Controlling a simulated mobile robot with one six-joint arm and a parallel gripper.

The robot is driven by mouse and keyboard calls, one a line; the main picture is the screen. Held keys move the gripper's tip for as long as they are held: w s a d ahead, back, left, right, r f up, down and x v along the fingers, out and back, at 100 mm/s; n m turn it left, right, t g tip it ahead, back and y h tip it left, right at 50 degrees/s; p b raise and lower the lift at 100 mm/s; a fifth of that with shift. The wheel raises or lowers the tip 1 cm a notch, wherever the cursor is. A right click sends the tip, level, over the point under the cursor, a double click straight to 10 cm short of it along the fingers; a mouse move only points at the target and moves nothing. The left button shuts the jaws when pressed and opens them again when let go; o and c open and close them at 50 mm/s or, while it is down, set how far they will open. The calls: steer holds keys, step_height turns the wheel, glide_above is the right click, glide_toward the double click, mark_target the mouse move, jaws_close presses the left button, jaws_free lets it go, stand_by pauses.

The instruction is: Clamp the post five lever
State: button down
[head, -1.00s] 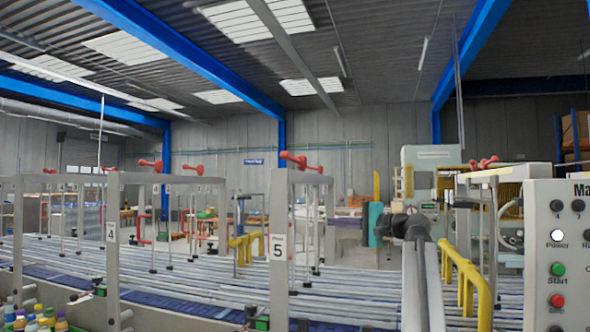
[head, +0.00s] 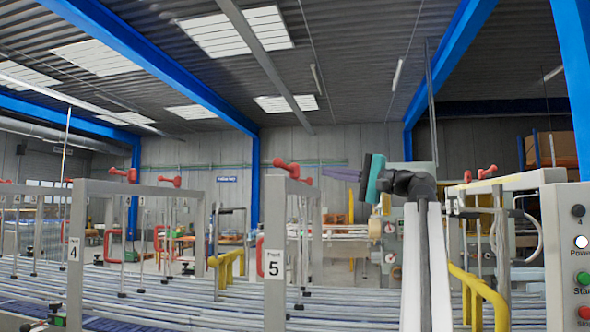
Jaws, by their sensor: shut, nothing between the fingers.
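Post five (head: 273,250) is a grey upright with a white label reading 5, left of the picture's middle. Its red lever (head: 287,168) sits on top of the post, with a second red knob just right of it. My gripper (head: 328,172) is raised to the right of this lever, with its purple fingers pointing left. In the picture a small gap shows between the fingertips and the red parts; depth is hard to judge. The fingers look shut and empty. Whether the lever is clamped cannot be told.
Post four (head: 75,250) with its red lever (head: 122,174) stands to the left. The roller conveyor (head: 180,300) runs along the front. Yellow rails (head: 478,298) and a control panel (head: 568,250) are at the right. Air above the posts is clear.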

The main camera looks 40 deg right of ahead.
steer(key=p, duration=0.5)
glide_toward(284, 166)
steer(key=x, duration=0.6)
steer(key=shift+w+d+r, duration=0.1)
steer(key=shift+r, duration=0.05)
steer(key=shift+a, duration=0.25)
steer(key=shift+d, duration=0.1)
steer(key=shift+w, duration=0.1)
steer(key=shift+w+a+m+h, duration=0.1)
steer(key=shift+a+m+h, duration=0.15)
steer(key=shift+h, duration=0.25)
